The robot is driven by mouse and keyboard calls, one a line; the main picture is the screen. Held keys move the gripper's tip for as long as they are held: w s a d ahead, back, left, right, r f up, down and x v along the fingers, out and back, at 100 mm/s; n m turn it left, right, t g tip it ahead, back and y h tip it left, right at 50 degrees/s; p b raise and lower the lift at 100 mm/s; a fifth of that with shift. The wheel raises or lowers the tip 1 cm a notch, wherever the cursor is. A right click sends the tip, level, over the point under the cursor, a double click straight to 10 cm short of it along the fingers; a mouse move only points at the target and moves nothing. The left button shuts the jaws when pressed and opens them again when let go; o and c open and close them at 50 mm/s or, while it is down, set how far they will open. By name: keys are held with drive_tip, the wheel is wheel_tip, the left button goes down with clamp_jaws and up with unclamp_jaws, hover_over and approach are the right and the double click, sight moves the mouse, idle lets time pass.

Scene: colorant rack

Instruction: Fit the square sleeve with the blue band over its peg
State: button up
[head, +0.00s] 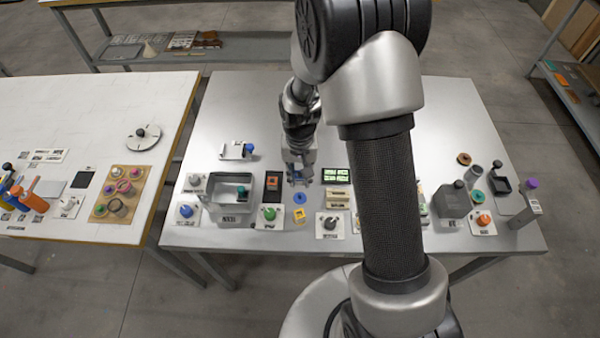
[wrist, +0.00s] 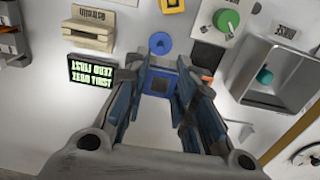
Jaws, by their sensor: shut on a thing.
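My gripper (head: 298,178) is over the middle of the grey table in the head view. In the wrist view its fingers (wrist: 160,88) are closed on the sides of a square sleeve (wrist: 160,76) with a blue band and an open, dark centre. The sleeve is between the fingertips; its height above the table is hard to tell. I cannot make out which peg belongs to the sleeve.
A yellow square piece (head: 299,214), a green knob (head: 269,213), a grey bin (head: 229,203) and a green-lit display (head: 336,176) stand near my gripper. A beige block (wrist: 88,35) is near the display. The table behind my gripper is mostly clear.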

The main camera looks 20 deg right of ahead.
sight(300, 193)
drive_tip(key=shift+f, duration=0.1)
drive_tip(key=shift+f+b, duration=2.15)
drive_tip(key=shift+f, duration=0.65)
drive_tip(key=shift+f+b, duration=1.4)
drive_tip(key=shift+f, duration=0.55)
drive_tip(key=o, duration=0.9)
wheel_tip(300, 193, up, 12)
drive_tip(key=shift+r, duration=0.15)
